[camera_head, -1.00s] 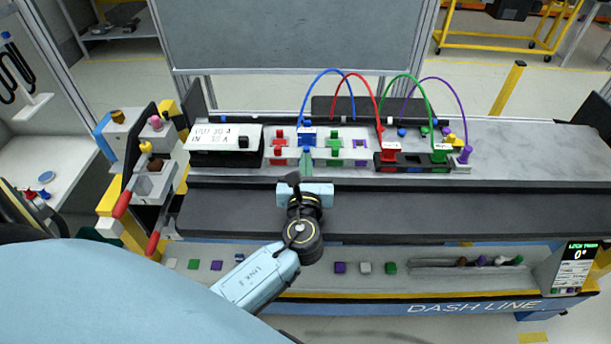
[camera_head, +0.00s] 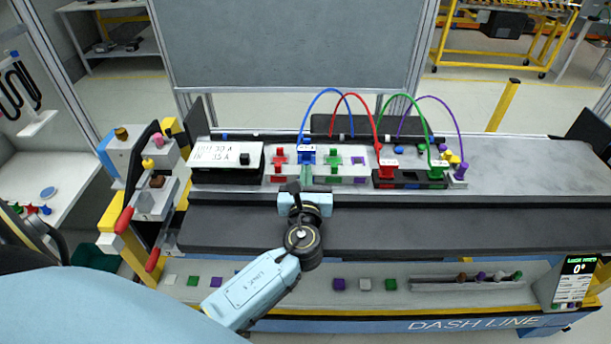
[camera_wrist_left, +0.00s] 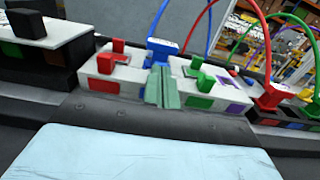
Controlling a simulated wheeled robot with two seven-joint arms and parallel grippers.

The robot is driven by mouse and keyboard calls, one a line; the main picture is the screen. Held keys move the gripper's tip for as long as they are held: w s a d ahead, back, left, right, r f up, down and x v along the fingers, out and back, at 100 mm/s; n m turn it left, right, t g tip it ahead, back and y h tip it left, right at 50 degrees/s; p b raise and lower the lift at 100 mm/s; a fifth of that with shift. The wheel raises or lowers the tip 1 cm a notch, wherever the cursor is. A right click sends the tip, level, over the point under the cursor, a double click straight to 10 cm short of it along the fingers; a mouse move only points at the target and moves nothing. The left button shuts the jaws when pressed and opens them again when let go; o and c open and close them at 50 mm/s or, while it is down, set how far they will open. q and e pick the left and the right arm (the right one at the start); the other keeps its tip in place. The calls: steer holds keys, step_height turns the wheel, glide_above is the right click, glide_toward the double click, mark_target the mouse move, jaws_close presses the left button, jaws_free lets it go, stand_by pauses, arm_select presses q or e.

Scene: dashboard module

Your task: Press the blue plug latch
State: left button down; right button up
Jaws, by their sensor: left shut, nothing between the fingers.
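The blue plug (camera_head: 307,152) sits on the white socket strip (camera_head: 347,172), with a blue cable arching up from it. It also shows in the left wrist view (camera_wrist_left: 161,47), straight beyond the fingers. My left gripper (camera_head: 306,180) is shut and empty, just in front of the blue plug at its near side. In the left wrist view the greenish fingers (camera_wrist_left: 161,88) are together and overlap the plug's lower part. I cannot tell whether they touch it. The latch itself is too small to make out. My right gripper is not in view.
A red block (camera_head: 279,157) and a green block (camera_head: 335,165) flank the blue plug closely. A black and white box (camera_head: 228,160) stands left. Red (camera_head: 388,170) and green (camera_head: 438,170) plugs sit right. The dark bench front (camera_head: 420,225) is clear.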

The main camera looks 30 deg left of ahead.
arm_select(q)
steer(key=shift+w+a+r, duration=0.2)
steer(key=shift+a+r, duration=0.05)
steer(key=shift+r, duration=0.15)
steer(key=shift+s+d, duration=0.1)
steer(key=shift+d, duration=0.05)
steer(key=v, duration=0.2)
steer(key=p+v, duration=0.1)
steer(key=v, duration=0.1)
steer(key=shift+s+d+f, duration=0.15)
steer(key=shift+f, duration=0.25)
steer(key=b+v, duration=0.1)
steer(key=v, duration=0.9)
steer(key=shift+b, duration=0.3)
